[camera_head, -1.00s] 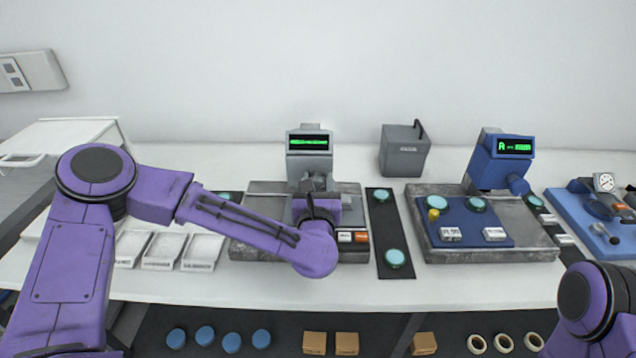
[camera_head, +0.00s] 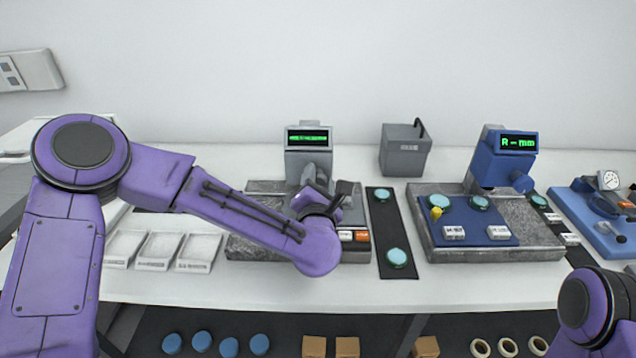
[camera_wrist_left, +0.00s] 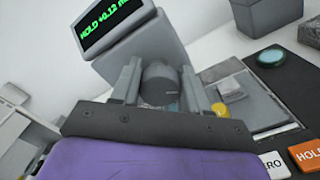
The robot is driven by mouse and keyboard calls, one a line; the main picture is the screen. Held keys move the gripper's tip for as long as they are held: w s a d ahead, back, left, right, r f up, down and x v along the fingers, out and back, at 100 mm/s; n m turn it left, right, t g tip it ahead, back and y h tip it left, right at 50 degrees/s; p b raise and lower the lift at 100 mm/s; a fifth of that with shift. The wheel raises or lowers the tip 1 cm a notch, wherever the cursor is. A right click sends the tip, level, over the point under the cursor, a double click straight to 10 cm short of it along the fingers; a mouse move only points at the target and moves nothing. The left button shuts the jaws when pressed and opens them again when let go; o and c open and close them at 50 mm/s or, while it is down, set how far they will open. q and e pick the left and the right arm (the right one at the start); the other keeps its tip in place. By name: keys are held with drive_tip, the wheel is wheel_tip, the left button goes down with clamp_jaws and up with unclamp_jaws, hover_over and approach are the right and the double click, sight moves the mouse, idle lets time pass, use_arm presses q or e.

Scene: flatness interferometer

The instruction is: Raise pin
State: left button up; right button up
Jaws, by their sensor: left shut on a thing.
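The grey instrument (camera_head: 309,140) with a green-lit display stands left of the middle of the bench in the head view. In the left wrist view its display (camera_wrist_left: 112,22) reads HOLD and about +0.12. My left gripper (camera_wrist_left: 160,72) is at the front of this instrument, its two grey fingers shut on a dark grey round knob (camera_wrist_left: 157,84). My own wrist hides the knob in the head view. A small yellow piece (camera_wrist_left: 219,108) shows beyond the right finger. I cannot tell which part is the pin. My right gripper is not in view; only part of my right arm shows.
A blue instrument (camera_head: 503,158) with a blue plate (camera_head: 475,234) stands to the right. A dark strip (camera_head: 393,268) with teal discs lies between. White and orange buttons (camera_head: 361,235) sit just right of my left wrist. White trays (camera_head: 200,250) are at the left.

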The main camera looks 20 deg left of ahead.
use_arm(q)
drive_tip(key=m, duration=0.5)
drive_tip(key=shift+m, duration=0.3)
drive_tip(key=m, duration=0.4)
drive_tip(key=shift+d+f, duration=0.1)
drive_tip(key=shift+f+m+p, duration=0.1)
drive_tip(key=shift+m+p, duration=0.35)
drive_tip(key=shift+m, duration=0.95)
drive_tip(key=o, duration=1)
drive_tip(key=shift+s, duration=0.1)
